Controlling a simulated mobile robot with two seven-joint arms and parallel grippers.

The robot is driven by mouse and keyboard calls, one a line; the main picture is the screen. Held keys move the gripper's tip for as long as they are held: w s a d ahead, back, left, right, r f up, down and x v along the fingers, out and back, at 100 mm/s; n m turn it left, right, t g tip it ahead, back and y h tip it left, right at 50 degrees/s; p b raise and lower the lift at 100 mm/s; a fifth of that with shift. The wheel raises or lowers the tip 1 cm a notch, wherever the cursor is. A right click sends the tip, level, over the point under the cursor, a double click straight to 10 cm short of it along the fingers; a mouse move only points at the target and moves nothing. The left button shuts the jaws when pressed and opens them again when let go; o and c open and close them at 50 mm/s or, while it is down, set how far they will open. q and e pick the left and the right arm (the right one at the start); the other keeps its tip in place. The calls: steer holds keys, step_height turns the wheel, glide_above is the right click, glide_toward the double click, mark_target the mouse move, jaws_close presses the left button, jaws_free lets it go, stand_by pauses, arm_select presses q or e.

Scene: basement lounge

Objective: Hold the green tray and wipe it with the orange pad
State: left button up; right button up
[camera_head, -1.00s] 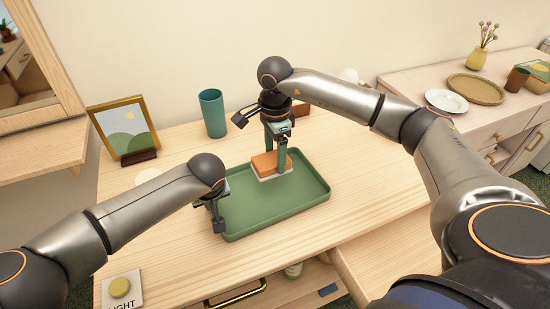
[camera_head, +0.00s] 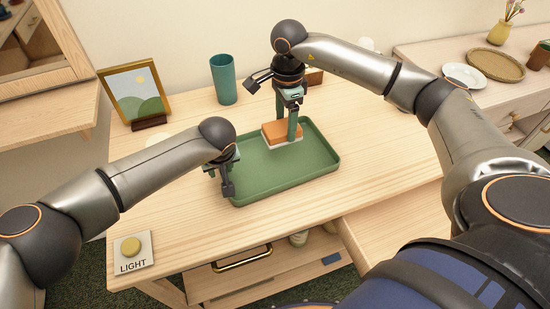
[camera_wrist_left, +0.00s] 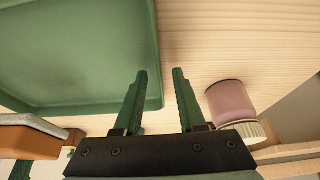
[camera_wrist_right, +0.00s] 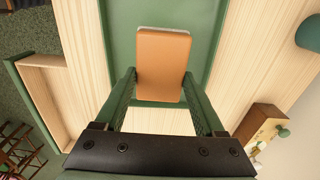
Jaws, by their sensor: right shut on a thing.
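The green tray (camera_head: 312,178) lies flat on the wooden desk. My right gripper (camera_head: 288,122) comes down from above and is shut on the orange pad (camera_head: 276,132), which has a pale underside. The right wrist view shows the pad (camera_wrist_right: 163,68) between both fingertips. The pad is over the tray's far part; I cannot tell whether it touches the tray floor. My left gripper (camera_head: 224,180) is at the tray's left side. In the left wrist view its fingers (camera_wrist_left: 160,92) stand apart with a gap, the tray's rim (camera_wrist_left: 155,60) near and partly behind one finger.
A teal cup (camera_head: 223,80) and a framed picture (camera_head: 135,92) stand behind. A pink jar (camera_wrist_left: 230,100) is close beside my left gripper. A light switch plate (camera_head: 133,257) is at the desk's front left. An open drawer (camera_head: 385,235) juts out at front right.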

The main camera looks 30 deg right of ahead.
arm_select(q)
steer(key=v, duration=1.2)
steer(key=shift+s, duration=0.1)
arm_select(e)
steer(key=shift+s, duration=0.1)
